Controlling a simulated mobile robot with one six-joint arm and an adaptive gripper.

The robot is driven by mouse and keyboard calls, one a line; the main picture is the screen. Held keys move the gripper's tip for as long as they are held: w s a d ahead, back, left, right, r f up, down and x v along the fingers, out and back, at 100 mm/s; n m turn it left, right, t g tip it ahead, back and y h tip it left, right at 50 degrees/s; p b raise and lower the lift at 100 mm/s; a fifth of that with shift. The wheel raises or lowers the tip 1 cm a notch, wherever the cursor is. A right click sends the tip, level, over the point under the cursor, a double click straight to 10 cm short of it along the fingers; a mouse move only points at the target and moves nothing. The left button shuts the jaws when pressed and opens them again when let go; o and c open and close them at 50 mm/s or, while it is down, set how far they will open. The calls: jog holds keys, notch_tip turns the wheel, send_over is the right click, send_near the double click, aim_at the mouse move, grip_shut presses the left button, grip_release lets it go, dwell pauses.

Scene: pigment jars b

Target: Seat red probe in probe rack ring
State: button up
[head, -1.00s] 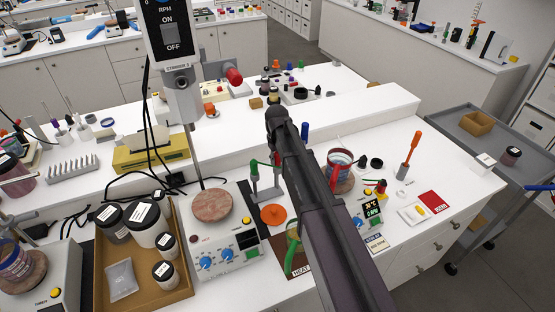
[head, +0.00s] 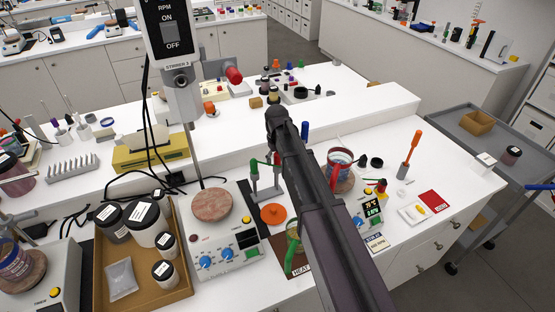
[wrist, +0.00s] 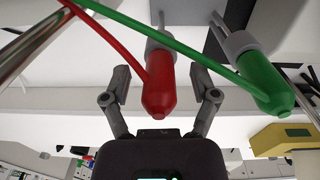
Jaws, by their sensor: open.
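The red probe (wrist: 158,85) stands between my gripper's two fingers in the wrist view, its cable running off to the upper left. A grey ring (wrist: 160,42) surrounds its far end, and the probe appears to sit in it. My gripper (wrist: 160,98) is open, with a finger on each side of the probe and gaps visible. The green probe (wrist: 265,80) sits in the neighbouring ring to the right.
A hotplate (head: 224,247) stands left of the rack, and an orange disc (head: 273,214) lies in front of it. A stirrer (head: 180,85) on a post rises at the left. A beaker (head: 341,162) stands right of my arm. A tray of jars (head: 145,284) is at the left.

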notch_tip(320, 180, up, 14)
jog(key=p, duration=1.3)
jog(key=shift+f, duration=0.15)
jog(key=shift+s, duration=0.1)
dwell(0.8)
